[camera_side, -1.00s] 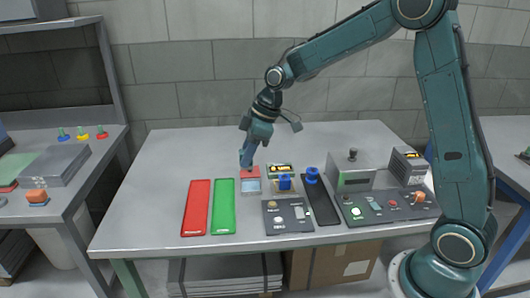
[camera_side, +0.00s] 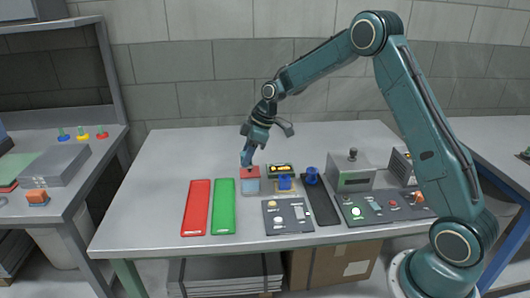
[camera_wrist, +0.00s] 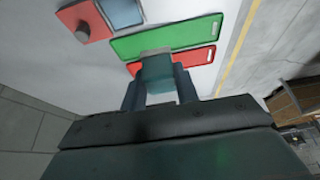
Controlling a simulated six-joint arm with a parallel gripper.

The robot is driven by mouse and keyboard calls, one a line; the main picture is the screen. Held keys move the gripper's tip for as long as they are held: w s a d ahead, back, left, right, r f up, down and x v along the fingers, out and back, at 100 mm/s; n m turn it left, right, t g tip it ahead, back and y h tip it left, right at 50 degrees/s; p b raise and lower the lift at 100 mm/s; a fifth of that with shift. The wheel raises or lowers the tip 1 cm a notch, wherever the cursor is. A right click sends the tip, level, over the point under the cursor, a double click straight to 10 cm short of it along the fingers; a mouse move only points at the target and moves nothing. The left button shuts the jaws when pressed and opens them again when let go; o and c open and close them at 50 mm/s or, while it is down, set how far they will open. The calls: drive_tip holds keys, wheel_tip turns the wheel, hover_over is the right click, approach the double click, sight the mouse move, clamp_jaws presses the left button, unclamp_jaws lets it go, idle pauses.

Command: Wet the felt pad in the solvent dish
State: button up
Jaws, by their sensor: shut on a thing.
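My gripper (camera_side: 250,150) points down at the back of the table's middle, near a small unit with a red part and a pale blue square. In the wrist view my gripper (camera_wrist: 160,88) is shut on a teal block with a pale grey end, which appears to be the felt pad (camera_wrist: 156,53). The pale blue square, apparently the solvent dish (camera_side: 250,187), lies in front of the red part; it also shows in the wrist view (camera_wrist: 121,11). I cannot tell whether the pad touches anything.
The red part (camera_wrist: 75,24) carries a grey knob. A red strip (camera_side: 196,208) and a green strip (camera_side: 224,207) lie front left. A black panel (camera_side: 286,216), dark tray (camera_side: 322,204) and grey box (camera_side: 352,176) stand to the right. The table's back left is clear.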

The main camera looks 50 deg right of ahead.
drive_tip(key=w+d+f, duration=0.2)
drive_tip(key=d+f, duration=0.2)
drive_tip(key=f, duration=0.1)
drive_tip(key=shift+w+d, duration=0.4)
drive_tip(key=shift+f, duration=0.1)
drive_tip(key=shift+f, duration=2.85)
drive_tip(key=shift+f, duration=0.5)
wheel_tip(320, 180, up, 7)
idle(1.2)
drive_tip(key=shift+a, duration=0.1)
idle(0.4)
